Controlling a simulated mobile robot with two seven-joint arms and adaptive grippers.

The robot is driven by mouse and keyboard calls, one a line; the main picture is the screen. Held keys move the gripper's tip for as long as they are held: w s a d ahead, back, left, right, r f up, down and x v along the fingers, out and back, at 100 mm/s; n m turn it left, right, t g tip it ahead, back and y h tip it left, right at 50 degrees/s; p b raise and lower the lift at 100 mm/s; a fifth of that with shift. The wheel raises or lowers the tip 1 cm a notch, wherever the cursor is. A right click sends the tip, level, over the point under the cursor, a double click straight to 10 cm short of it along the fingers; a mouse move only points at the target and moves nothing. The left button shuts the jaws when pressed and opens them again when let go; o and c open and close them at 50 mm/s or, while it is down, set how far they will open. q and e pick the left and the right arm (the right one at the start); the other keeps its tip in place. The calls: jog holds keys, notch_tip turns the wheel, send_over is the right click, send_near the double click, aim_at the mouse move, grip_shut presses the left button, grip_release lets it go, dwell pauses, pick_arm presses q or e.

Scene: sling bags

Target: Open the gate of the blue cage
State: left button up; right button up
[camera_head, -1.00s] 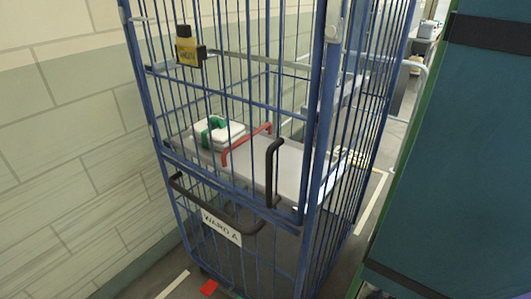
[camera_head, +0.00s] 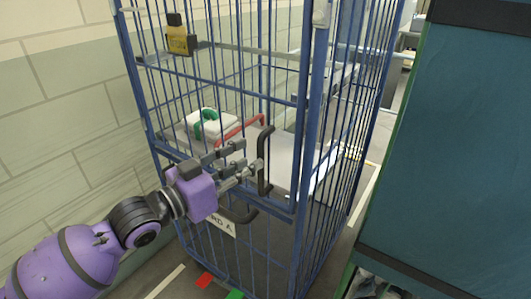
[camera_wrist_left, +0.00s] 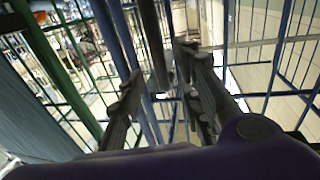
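The blue cage (camera_head: 310,130) stands ahead, and its barred front gate (camera_head: 222,85) looks closed. A black upright handle (camera_head: 265,160) is at the gate's right edge. My left gripper (camera_head: 250,158) is in front of the gate, fingers pointing at this handle. In the left wrist view, the fingers are spread apart and the dark handle (camera_wrist_left: 154,45) shows between and beyond them; I cannot tell whether they touch it. A yellow and black block (camera_head: 180,41) sits on the gate's upper left. My right gripper is not in view.
A lower black handle (camera_head: 238,215) and a white sign (camera_head: 222,228) are partly hidden by my left gripper. Inside, a white box with a green band (camera_head: 210,124) lies on a grey shelf. A tall teal cabinet (camera_head: 455,150) stands close on the right, a tiled wall (camera_head: 60,110) on the left.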

aim_at(258, 154)
pick_arm(q)
jog(key=x, duration=0.5)
grip_shut()
